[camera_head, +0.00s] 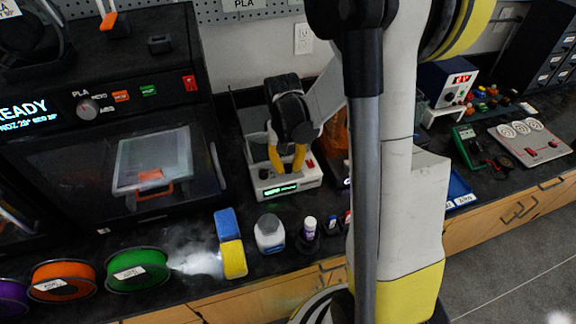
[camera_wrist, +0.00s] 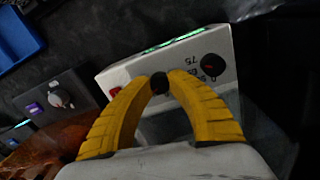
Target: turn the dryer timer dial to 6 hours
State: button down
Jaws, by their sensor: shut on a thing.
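The dryer (camera_head: 284,186) is a white box with a lit green display and a red switch, standing on the dark bench in the head view. In the wrist view its white front panel (camera_wrist: 135,70) appears upside down. My gripper (camera_head: 287,163) reaches down over the dryer with its yellow fingers at the front panel. In the wrist view my gripper (camera_wrist: 161,76) has its fingertips closed around a small dark dial (camera_wrist: 159,84). A second black dial (camera_wrist: 212,66), beside printed numbers including 75, is apart from the fingers. The held dial's markings and pointer are hidden.
A printer (camera_head: 95,150) stands left. Green (camera_head: 137,271) and orange (camera_head: 62,281) spools, a blue-and-yellow block (camera_head: 231,245) and a bottle (camera_head: 269,233) line the bench front. A grey box with a knob (camera_wrist: 60,100) stands beside the dryer in the wrist view.

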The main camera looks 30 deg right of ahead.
aim_at(286, 166)
jog(key=shift+m, duration=1.1)
jog(key=c, duration=1.2)
grip_release()
jog(key=shift+r, duration=0.15)
notch_tip(286, 166, up, 12)
jog(key=shift+w+a, duration=0.2)
jog(key=shift+a, duration=0.05)
